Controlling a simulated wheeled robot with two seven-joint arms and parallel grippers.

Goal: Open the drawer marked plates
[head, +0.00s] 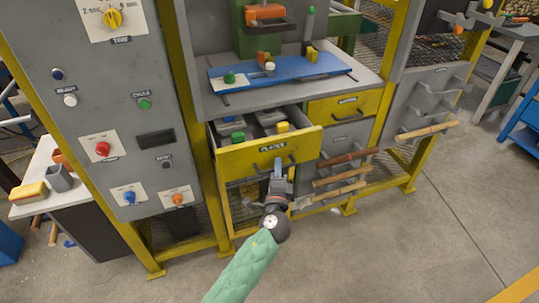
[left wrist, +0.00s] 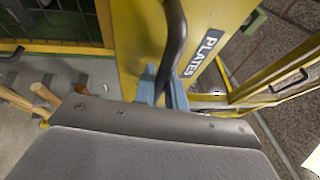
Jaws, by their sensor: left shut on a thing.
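The plates drawer (head: 228,160) has a yellow front with a dark label reading PLATES. It stands pulled out from the cabinet in the head view, with its inside showing. Its front also fills the upper middle of the left wrist view (left wrist: 140,35). My left gripper (head: 279,170) is at the drawer front, its blue fingers shut on the dark bar handle (head: 262,163). In the left wrist view the fingers (left wrist: 163,88) close around the handle (left wrist: 174,40) beside the label (left wrist: 200,53). My right gripper is not in view.
Grey trays with a green block (head: 238,135) and a yellow block (head: 283,127) lie in the drawer. A shut yellow drawer (head: 330,108) is at its upper right. Wooden rods (head: 340,176) stick out to the right. The grey floor in front is clear.

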